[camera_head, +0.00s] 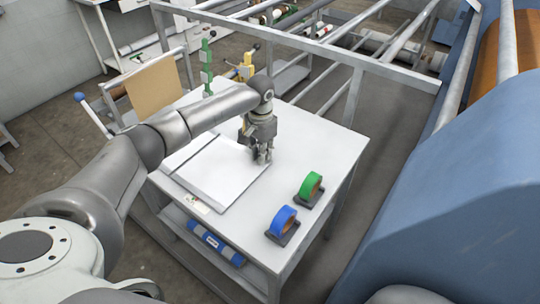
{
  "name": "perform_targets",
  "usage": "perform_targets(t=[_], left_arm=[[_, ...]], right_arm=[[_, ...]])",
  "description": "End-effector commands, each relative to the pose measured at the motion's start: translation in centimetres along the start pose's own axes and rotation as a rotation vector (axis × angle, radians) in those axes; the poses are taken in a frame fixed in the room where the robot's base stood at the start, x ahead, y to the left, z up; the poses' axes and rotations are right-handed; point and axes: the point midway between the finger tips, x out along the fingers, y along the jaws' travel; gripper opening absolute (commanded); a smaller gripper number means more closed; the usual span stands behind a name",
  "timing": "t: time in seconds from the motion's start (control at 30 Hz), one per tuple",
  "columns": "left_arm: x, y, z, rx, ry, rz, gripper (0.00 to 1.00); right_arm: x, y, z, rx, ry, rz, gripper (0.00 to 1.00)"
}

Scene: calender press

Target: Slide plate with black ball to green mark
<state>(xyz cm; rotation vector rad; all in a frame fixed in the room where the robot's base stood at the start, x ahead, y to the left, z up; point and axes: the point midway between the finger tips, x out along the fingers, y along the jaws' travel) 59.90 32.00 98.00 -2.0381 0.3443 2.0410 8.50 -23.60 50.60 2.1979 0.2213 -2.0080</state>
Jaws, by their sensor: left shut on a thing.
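The flat white plate (222,172) lies on the white table, near its middle. My left gripper (262,160) reaches down at the plate's right end, with its fingers close together. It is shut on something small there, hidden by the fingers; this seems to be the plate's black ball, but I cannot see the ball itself. A small pale label (196,204) with coloured marks lies near the table's front left edge; I cannot tell if its green part is the green mark. My right gripper is not in view.
The table (325,150) also bears a green tape roll (310,186) and a blue tape roll (283,221) on dark holders. Green (206,68) and yellow (246,66) upright fittings stand at the back. A metal rail frame (300,46) and the blue machine (450,190) flank the table.

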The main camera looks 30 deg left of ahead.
Motion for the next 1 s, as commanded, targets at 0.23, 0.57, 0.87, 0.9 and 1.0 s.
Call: perform_targets(t=[0.23,0.57,0.87,0.9,1.0], left_arm=[[-0.1,-1.1,0.2,-0.001,0.003,-0.001,0.0],[-0.1,-1.0,0.2,0.0,0.002,-0.001,0.4],[-0.1,-0.9,0.2,0.0,0.001,0.0,0.4],[-0.3,-1.0,0.2,0.0,0.002,0.0,0.4],[-1.2,-1.0,0.1,0.001,0.004,0.0,0.4]], right_arm=[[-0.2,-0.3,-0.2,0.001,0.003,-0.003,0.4],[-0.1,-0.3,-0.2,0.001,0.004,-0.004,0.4],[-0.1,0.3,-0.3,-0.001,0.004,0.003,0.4],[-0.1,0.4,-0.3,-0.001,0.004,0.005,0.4],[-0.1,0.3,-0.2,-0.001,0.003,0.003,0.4]])
